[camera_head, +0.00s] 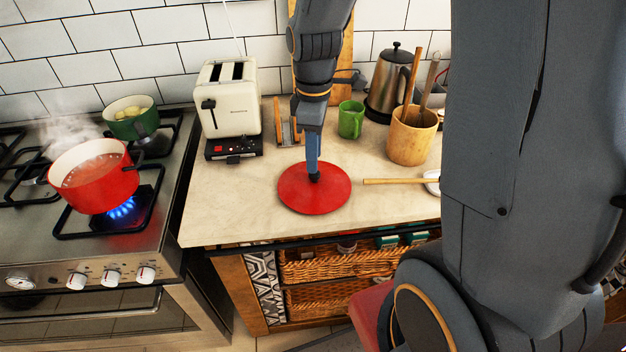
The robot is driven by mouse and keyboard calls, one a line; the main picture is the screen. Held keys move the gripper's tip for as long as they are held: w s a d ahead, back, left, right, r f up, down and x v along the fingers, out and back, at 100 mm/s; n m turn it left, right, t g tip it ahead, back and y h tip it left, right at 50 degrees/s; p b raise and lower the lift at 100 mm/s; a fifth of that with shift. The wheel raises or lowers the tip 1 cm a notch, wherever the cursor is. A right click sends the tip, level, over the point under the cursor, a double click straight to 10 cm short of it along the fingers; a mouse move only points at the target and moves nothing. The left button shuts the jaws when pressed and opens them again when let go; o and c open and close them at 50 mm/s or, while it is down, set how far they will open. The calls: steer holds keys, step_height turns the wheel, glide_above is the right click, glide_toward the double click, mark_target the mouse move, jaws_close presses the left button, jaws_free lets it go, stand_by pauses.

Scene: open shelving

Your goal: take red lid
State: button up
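The red lid (300,197) is a round, flat red disc with a dark knob at its middle. It appears to lie flat on the pale counter (225,205). My gripper (314,172) points straight down over the lid's middle, with its tip at the dark knob. Only one narrow side of the gripper shows, so I cannot tell whether the fingers are closed on the knob. A red pot (98,190) stands open and steaming on the lit burner at the left.
A cream toaster (230,100) stands behind the lid to the left. A green mug (350,120), a steel kettle (388,85) and a utensil holder (411,138) stand behind to the right. A wooden spoon (395,181) lies close to the lid's right edge. The counter's front left is clear.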

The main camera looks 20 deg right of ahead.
mark_target(314, 180)
steer(key=shift+d+f+p, duration=0.1)
steer(key=shift+f+p, duration=0.75)
steer(key=shift+f, duration=1.9)
steer(key=shift+c, duration=0.4)
jaws_close()
